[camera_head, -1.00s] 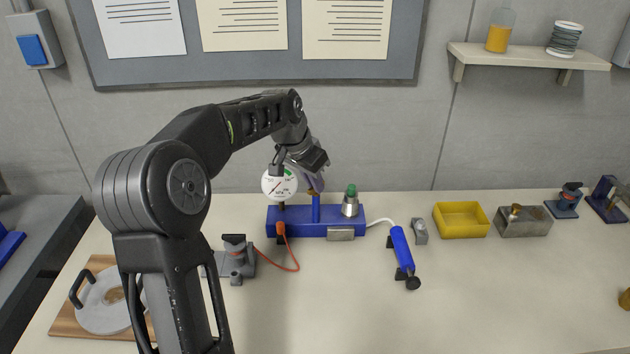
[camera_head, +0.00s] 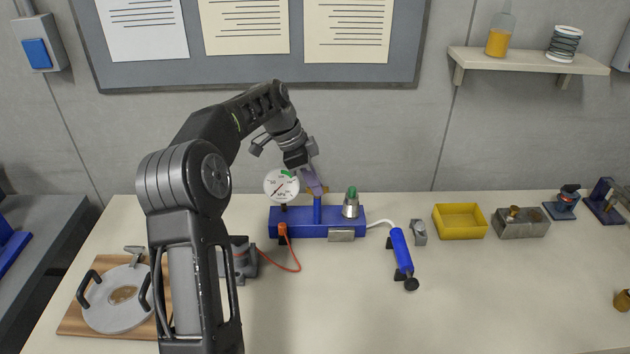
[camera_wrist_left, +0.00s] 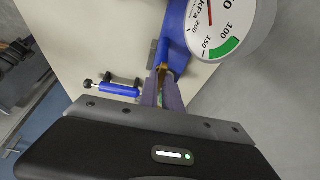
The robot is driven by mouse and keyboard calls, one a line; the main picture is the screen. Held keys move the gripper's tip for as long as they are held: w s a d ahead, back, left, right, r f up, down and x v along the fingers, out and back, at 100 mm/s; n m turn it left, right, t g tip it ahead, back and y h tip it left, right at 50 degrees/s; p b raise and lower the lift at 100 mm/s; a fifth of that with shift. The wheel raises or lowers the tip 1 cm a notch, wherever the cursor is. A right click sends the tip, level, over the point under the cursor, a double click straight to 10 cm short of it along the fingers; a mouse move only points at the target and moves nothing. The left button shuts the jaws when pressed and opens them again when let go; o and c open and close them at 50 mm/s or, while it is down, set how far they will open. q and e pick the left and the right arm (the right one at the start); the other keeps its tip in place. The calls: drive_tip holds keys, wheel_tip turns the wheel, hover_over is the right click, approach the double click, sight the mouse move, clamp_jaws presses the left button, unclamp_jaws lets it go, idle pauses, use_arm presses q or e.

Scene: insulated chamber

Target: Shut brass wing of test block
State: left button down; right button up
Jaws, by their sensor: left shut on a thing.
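The blue test block (camera_head: 290,222) stands on the bench against the back wall. A round white pressure gauge (camera_head: 281,185) rises from its left part, and a silver fitting with a green top (camera_head: 351,203) stands on its right part. A blue post rises between them, with the brass wing (camera_head: 309,190) at its top, mostly hidden by the fingers. My left gripper (camera_head: 317,188) reaches down from above, shut on the brass wing. In the left wrist view the purple fingers (camera_wrist_left: 161,95) close around the brass piece (camera_wrist_left: 161,75) beside the gauge. My right gripper is not in view.
A blue hand pump (camera_head: 402,255) lies right of the block, joined by a white hose. An orange cable (camera_head: 293,262) loops at left. A yellow tray (camera_head: 460,220) and metal box (camera_head: 522,224) stand farther right. The front middle of the bench is clear.

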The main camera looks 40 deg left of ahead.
use_arm(q)
drive_tip(key=shift+m, duration=0.3)
drive_tip(key=c, duration=1.5)
unclamp_jaws()
drive_tip(key=shift+c, duration=0.2)
drive_tip(key=shift+s+a+r, duration=0.1)
drive_tip(key=shift+a+r, duration=0.15)
drive_tip(key=shift+r, duration=0.25)
drive_tip(key=p+v, duration=0.3)
drive_tip(key=v, duration=0.3)
drive_tip(key=shift+r, duration=0.35)
drive_tip(key=shift+s+a, duration=0.1)
